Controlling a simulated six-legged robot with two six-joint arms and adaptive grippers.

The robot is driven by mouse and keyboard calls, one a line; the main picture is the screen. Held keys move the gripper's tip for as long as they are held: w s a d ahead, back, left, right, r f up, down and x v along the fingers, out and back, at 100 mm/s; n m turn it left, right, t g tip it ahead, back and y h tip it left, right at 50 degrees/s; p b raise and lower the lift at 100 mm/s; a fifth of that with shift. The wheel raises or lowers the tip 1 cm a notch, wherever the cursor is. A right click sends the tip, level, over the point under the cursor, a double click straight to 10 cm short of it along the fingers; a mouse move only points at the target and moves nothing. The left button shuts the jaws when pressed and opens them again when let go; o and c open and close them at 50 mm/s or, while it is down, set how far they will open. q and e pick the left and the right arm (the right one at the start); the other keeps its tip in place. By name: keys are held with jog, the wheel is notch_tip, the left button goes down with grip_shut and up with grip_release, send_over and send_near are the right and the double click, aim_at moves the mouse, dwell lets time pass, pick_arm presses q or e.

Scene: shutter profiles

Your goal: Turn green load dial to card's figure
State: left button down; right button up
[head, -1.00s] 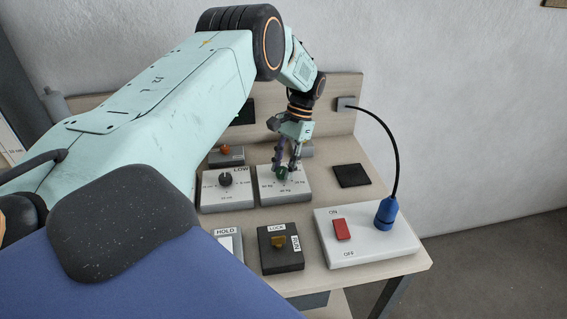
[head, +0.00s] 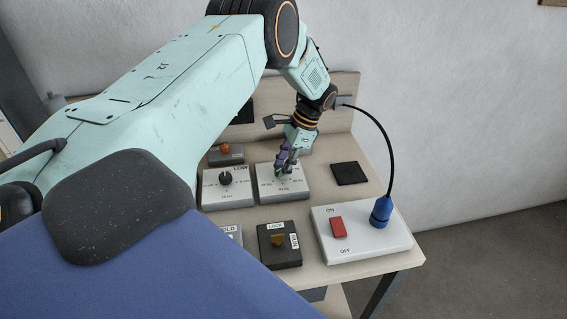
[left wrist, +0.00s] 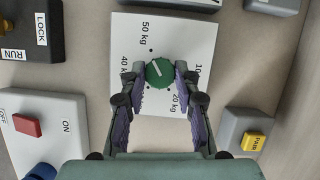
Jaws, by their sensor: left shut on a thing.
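The green dial (left wrist: 159,72) sits on a light grey plate (left wrist: 190,40) marked in kg. In the left wrist view, 50 kg, 20 kg and parts of other marks are readable. The dial's white line tilts toward the upper left of that view, near the 50 kg side. My left gripper (left wrist: 160,77) has one finger on each side of the dial and is shut on it. In the head view the left gripper (head: 284,168) comes down over the dial and mostly hides it. I cannot find a card with a readable figure. My right gripper is not in view.
Beside the plate stands a box with a black knob (head: 226,178). In front are a LOCK/RUN box (head: 279,258) and a white box (head: 368,245) with a red switch and blue plug, its cable arching up. A black pad (head: 350,173) lies to the right.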

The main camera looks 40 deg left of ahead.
pick_arm(q)
jog(key=shift+s+f, duration=0.15)
jog(key=shift+s, duration=0.1)
jog(key=c, duration=1)
grip_release()
jog(key=shift+a, duration=0.1)
jog(key=shift+w, duration=0.1)
jog(key=shift+w+r, duration=0.15)
jog(key=shift+r, duration=0.15)
jog(key=v, duration=1.1)
jog(key=shift+r, duration=0.3)
